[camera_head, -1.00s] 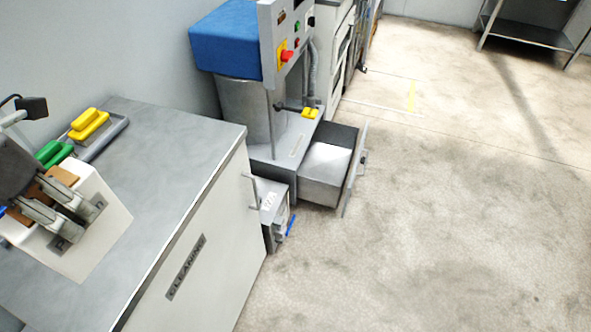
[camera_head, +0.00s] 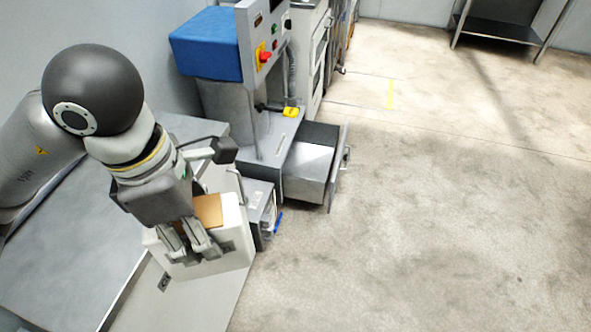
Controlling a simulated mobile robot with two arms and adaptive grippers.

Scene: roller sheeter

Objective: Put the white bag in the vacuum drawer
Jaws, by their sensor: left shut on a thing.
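The white bag (camera_head: 232,240) is a boxy white pack with a tan top. My left gripper (camera_head: 193,248) is shut on it near its top and covers part of it. The bag is in front of the cleaning counter's right end, lower left of the drawer. The vacuum drawer (camera_head: 301,181) is pulled out at the base of the grey machine with the blue top. I see nothing lying in its visible inside. The bag is apart from the drawer. My right gripper is not in view.
A small grey box with a blue handle (camera_head: 262,212) stands between the counter (camera_head: 50,270) and the drawer. The machine (camera_head: 225,100) rises behind the drawer. The floor (camera_head: 430,200) to the right is clear. A metal shelf stands far back right.

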